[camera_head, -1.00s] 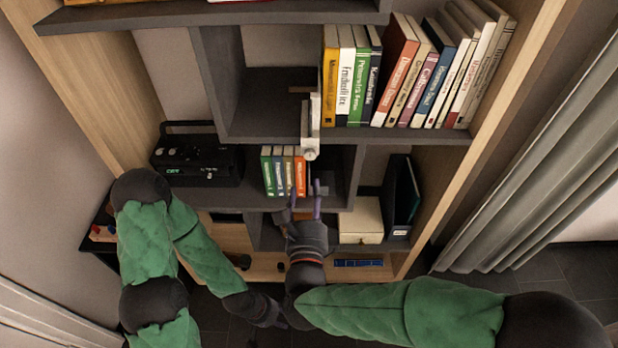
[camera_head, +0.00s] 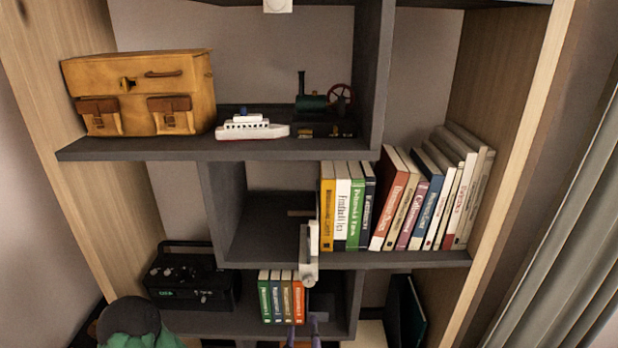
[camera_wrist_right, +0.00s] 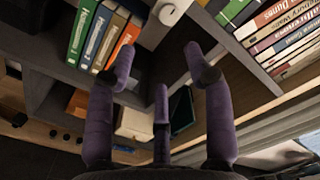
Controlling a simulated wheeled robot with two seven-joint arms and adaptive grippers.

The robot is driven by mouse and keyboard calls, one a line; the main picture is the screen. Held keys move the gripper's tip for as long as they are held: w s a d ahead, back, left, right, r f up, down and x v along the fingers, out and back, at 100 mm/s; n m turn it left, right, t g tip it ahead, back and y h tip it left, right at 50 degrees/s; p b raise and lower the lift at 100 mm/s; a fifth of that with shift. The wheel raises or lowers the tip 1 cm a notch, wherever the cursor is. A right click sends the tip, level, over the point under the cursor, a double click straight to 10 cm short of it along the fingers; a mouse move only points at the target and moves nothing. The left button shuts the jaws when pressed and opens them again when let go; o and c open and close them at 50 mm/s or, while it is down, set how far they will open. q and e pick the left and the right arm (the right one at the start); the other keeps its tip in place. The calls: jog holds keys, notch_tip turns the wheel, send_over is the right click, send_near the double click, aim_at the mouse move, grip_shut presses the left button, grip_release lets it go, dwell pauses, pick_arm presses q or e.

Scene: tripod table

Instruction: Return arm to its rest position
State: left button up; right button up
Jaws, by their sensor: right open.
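My right gripper (camera_head: 304,322) shows at the bottom edge of the head view, just in front of and below the small row of books on the lower shelf. Only its purple fingertips show there. In the right wrist view my right gripper (camera_wrist_right: 158,62) has its purple fingers spread apart with nothing between them. The small orange book (camera_wrist_right: 124,43) lies beyond the left finger in that view, and I cannot tell if they touch. Of my left arm only a dark joint and green sleeve show at lower left in the head view; its gripper is out of frame.
A white fitting (camera_head: 309,255) juts from the shelf divider above my right gripper. Large books (camera_head: 405,205) stand at right on the middle shelf (camera_head: 400,259). A black radio (camera_head: 190,280) stands at left. A yellow case (camera_head: 140,95), toy ship (camera_head: 252,128) and steam engine (camera_head: 325,105) sit above.

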jog(key=w+d+f+n+g+y+p, duration=0.1)
jog(key=w+d+f+n+g+p, duration=0.2)
jog(key=f+n, duration=0.45)
jog(key=d+f+n+g+y+p, duration=0.15)
jog(key=f+n+g, duration=0.3)
jog(key=f, duration=0.65)
jog(key=s+d+f+n+g+p, duration=0.1)
jog(key=s+d+f+n+g, duration=0.2)
jog(key=s+f, duration=0.4)
jog(key=s+d+f+n+g+y+p, duration=0.1)
jog(key=s+d+f+n+g, duration=0.1)
jog(key=s+f+n+g, duration=0.3)
jog(key=s+f+g, duration=0.2)
jog(key=s+f, duration=0.1)
jog(key=s, duration=0.1)
jog(key=shift+s+d+f, duration=0.15)
jog(key=shift+d+f, duration=0.05)
jog(key=shift+d, duration=0.2)
jog(key=shift+y, duration=0.25)
